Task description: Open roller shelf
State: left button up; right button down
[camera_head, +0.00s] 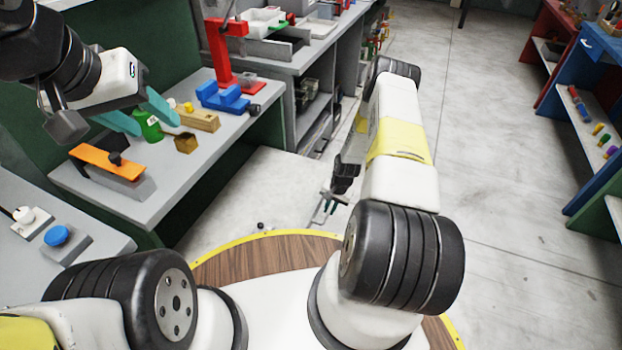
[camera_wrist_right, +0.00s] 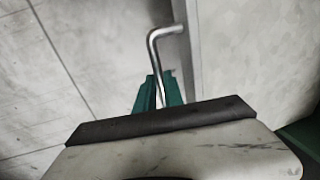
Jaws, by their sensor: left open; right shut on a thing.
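My right gripper (camera_head: 326,213) is low beside the round wooden base. In the right wrist view its teal fingers (camera_wrist_right: 158,93) are shut on a bent metal rod handle (camera_wrist_right: 163,58). The handle's upper end meets the edge of a pale grey panel (camera_wrist_right: 250,55), which seems to be the roller shelf. In the head view a pale flat surface (camera_head: 250,195) lies low in front of the workbench; how far the shelf stands out is hard to tell.
A blue button (camera_head: 57,236) is at the lower left. Coloured shelves (camera_head: 590,110) stand at the right. The floor between is clear.

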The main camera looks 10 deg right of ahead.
jog(key=shift+s+d, duration=0.25)
jog(key=shift+d, duration=0.05)
jog(key=c, duration=1.5)
grip_release()
jog(key=shift+o, duration=0.2)
notch_tip(320, 180, up, 8)
jog(key=d, duration=0.1)
jog(key=shift+s+f, duration=0.15)
jog(key=shift+s, duration=0.25)
jog(key=shift+d, duration=0.1)
